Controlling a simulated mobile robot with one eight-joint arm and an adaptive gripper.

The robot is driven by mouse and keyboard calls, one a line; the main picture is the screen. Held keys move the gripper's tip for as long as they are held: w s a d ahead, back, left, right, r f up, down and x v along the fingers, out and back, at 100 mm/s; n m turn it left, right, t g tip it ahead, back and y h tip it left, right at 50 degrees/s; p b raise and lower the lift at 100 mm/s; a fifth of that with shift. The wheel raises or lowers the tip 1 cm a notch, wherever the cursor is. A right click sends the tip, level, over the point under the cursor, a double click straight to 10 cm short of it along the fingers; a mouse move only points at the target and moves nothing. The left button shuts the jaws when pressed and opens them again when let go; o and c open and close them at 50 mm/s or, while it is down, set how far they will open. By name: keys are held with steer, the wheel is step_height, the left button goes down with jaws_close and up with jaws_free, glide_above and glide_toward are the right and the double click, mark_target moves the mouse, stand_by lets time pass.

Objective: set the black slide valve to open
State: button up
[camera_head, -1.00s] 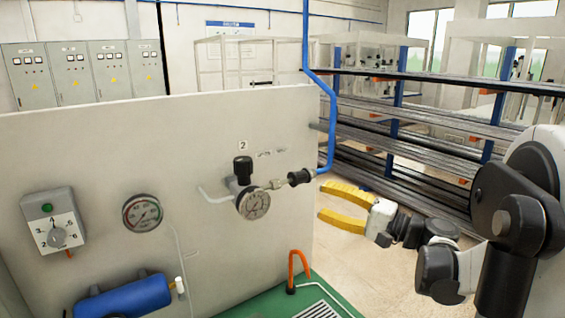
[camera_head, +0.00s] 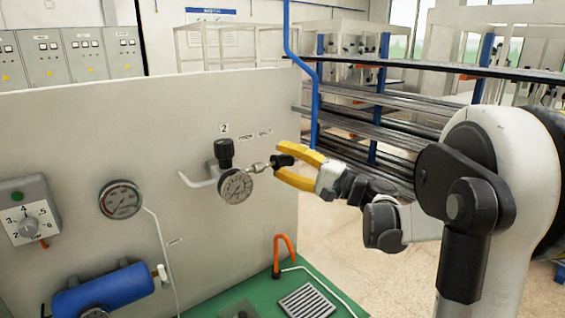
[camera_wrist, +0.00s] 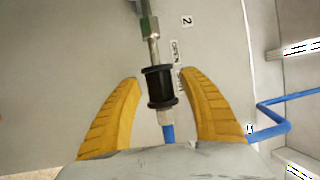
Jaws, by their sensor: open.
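The black slide valve (camera_wrist: 159,86) is a short black sleeve with a flange at each end, on a metal pipe fitting. It sits between the fingers of my gripper (camera_wrist: 160,82) in the wrist view, with a gap on both sides. My gripper is open, with yellow fingers. In the head view my gripper (camera_head: 293,163) reaches around the black slide valve (camera_head: 281,161), which is partly covered by the fingers. An "OPEN" label (camera_wrist: 174,51) is beside the fitting in the wrist view; the other label is partly hidden by a finger.
A pressure gauge (camera_head: 235,187) and a black knob (camera_head: 224,152) are just left of the valve on the panel (camera_head: 200,110). A blue pipe (camera_head: 315,100) rises close behind my gripper.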

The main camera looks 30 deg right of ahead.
steer(key=shift+c, duration=0.3)
jaws_close()
